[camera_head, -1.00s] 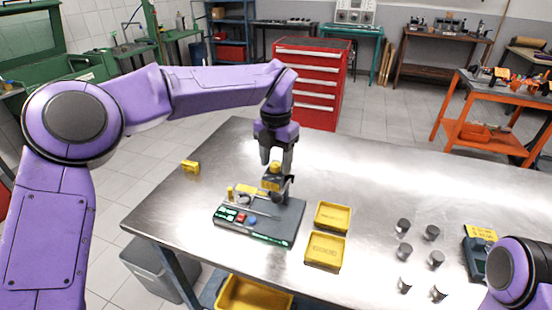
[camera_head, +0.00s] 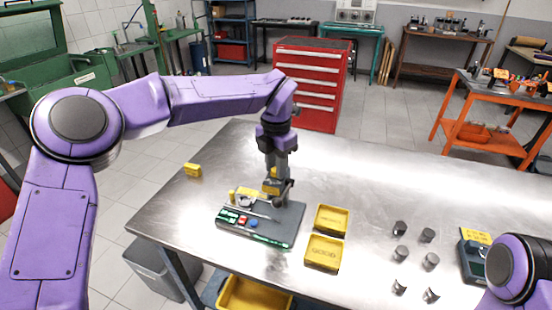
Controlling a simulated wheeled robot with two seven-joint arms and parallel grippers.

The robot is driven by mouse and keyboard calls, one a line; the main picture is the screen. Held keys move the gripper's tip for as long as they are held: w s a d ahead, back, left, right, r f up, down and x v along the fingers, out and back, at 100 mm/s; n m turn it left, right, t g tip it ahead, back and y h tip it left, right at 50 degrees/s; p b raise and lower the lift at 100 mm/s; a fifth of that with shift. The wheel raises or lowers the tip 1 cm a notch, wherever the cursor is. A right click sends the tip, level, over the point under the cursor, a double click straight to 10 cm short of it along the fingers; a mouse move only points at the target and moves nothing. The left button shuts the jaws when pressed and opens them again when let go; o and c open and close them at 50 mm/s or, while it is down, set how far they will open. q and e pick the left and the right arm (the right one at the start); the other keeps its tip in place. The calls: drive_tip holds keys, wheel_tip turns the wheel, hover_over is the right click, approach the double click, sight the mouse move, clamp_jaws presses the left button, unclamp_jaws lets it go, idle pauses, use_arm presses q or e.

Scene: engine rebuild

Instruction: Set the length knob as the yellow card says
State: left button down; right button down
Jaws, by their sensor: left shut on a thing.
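A dark grey device (camera_head: 284,231) with green display strips, a red button and a blue button lies on the metal table. A yellow card (camera_head: 250,192) shows at its back edge. My left gripper (camera_head: 275,183) points down at the device's back right corner, at a small grey and yellow part. It is shut there; the length knob is small and mostly hidden by the fingers, and its setting cannot be read. The card's writing is too small to read. My right gripper is out of view; only part of my right arm shows at the lower right.
Two yellow trays (camera_head: 331,220) (camera_head: 322,253) lie just right of the device. Several dark cylinders (camera_head: 400,229) stand further right. Another dark device (camera_head: 472,262) with a yellow card (camera_head: 476,236) is near my right arm. A small yellow block (camera_head: 192,170) lies at the left edge.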

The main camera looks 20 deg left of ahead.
use_arm(q)
drive_tip(key=m+p, duration=0.4)
drive_tip(key=shift+r+p, duration=0.3)
drive_tip(key=shift+p, duration=0.1)
drive_tip(key=shift+f+m+p, duration=0.25)
drive_tip(key=shift+m+p, duration=1.2)
drive_tip(key=shift+m, duration=0.25)
drive_tip(key=c, duration=0.9)
unclamp_jaws()
drive_tip(key=shift+o, duration=0.2)
wheel_tip(320, 180, up, 10)
drive_tip(key=b, duration=0.2)
drive_tip(key=shift+r+b, duration=0.25)
drive_tip(key=shift+b, duration=0.1)
